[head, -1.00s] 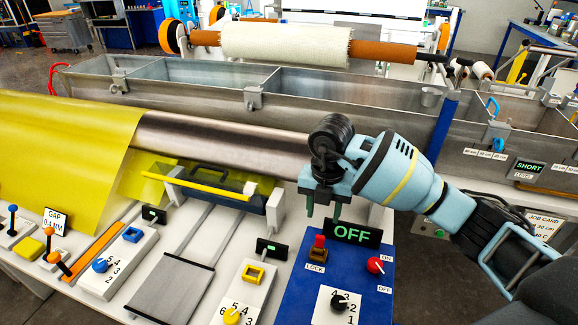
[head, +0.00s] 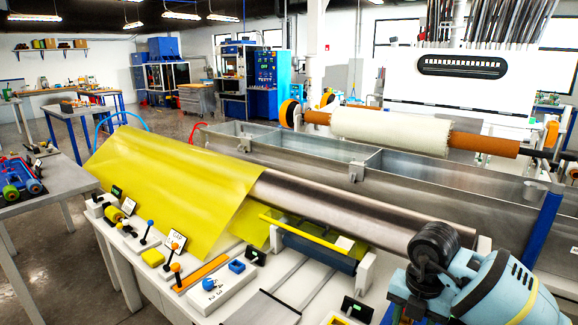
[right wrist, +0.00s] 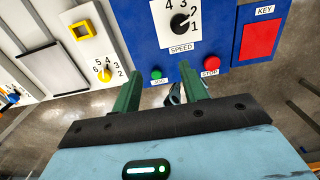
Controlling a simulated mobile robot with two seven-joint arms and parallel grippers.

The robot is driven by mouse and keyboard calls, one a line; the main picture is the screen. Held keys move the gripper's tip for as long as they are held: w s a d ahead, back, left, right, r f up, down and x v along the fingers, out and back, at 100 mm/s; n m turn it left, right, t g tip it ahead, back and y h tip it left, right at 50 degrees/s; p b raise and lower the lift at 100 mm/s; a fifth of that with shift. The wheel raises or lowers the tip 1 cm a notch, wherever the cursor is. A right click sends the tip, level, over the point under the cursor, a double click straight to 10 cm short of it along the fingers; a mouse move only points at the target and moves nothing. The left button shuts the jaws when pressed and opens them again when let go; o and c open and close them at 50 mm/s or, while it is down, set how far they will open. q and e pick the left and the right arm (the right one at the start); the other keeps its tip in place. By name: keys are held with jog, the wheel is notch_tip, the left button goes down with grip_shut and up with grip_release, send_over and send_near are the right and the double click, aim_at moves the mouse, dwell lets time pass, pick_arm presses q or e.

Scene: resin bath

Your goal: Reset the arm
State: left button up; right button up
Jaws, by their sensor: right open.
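My right arm enters at the lower right of the head view. Its gripper (head: 408,308) is partly cut off by the bottom edge, in front of the steel roller's right end. In the right wrist view the two green fingers (right wrist: 162,84) stand apart with nothing between them. Beyond them is the blue control panel (right wrist: 222,62) with a SPEED dial (right wrist: 180,22), a green JOG button (right wrist: 156,73) and a red STOP button (right wrist: 210,64). I cannot see any contact between the fingers and the panel. My left gripper is not in view.
A yellow sheet (head: 170,185) hangs over the left of the steel roller (head: 365,210). A metal bath (head: 300,150) runs behind, with a white roll (head: 390,130) above. A white bench with knobs and levers lies in front. A side table (head: 45,190) stands at far left; floor between is open.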

jog(key=s+a+f+n+y, duration=0.1)
jog(key=s+a+n+y, duration=0.15)
jog(key=a+y, duration=0.45)
jog(key=s+a+f+n+y, duration=0.1)
jog(key=s+a+y, duration=0.2)
jog(key=a, duration=0.8)
jog(key=s+a+r+m+t+y, duration=0.2)
jog(key=a+r+m+t+y, duration=0.2)
jog(key=r+m+t+y, duration=0.45)
jog(key=w+d+m+t+h, duration=0.2)
jog(key=d+m+t+h, duration=0.7)
jog(key=m+t, duration=0.25)
jog(key=s+d+f+m+g+h, duration=0.3)
jog(key=d+f+m+g+h, duration=0.1)
jog(key=d+f+m+h, duration=0.5)
jog(key=s+d+f+m+g+h, duration=0.1)
jog(key=s+d+f+g+h, duration=0.15)
jog(key=s+f+g, duration=0.65)
jog(key=s+f+g+y, duration=0.1)
jog(key=s+f+g, duration=0.2)
jog(key=s, duration=0.8)
jog(key=s+f+g+y, duration=0.1)
jog(key=s+f+g, duration=0.25)
jog(key=s, duration=0.65)
jog(key=w+a+f+t+y, duration=0.2)
jog(key=w+f+t, duration=0.5)
jog(key=f+t, duration=0.1)
jog(key=shift+a+f+p, duration=0.3)
jog(key=shift+f+p, duration=0.1)
jog(key=shift+f, duration=0.15)
